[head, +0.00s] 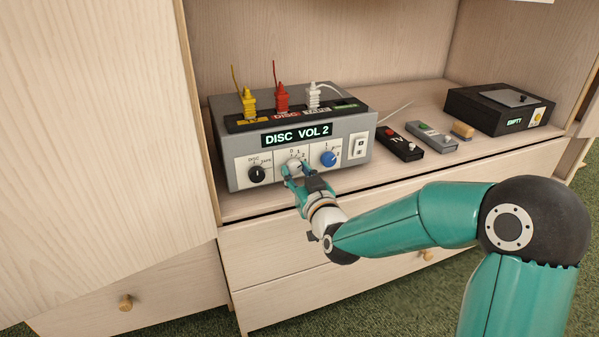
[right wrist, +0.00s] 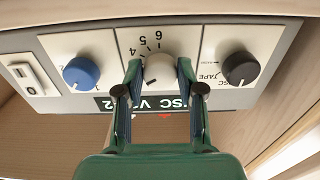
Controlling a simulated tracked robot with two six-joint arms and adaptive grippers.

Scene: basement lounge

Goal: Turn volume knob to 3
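The grey amplifier box (head: 362,124) stands on the shelf, its display (head: 297,135) reading "DISC VOL 2". Its middle knob, the light grey volume knob (head: 294,166), sits on a numbered dial between a black knob and a blue knob. In the right wrist view the volume knob (right wrist: 159,71) appears upside down, with numbers such as 4, 5 and 6 around it. My right gripper (head: 293,176) is at this knob. Its fingertips (right wrist: 159,76) lie on either side of the knob and appear closed on it. My left gripper is not in view.
The black selector knob (head: 257,174) and blue knob (head: 328,158) flank the volume knob closely. Yellow, red and white plugs (head: 281,98) stand on top of the box. Remotes (head: 399,144) and a black box (head: 493,107) marked "EMPTY" lie to the right. A cabinet panel (head: 100,120) rises at left.

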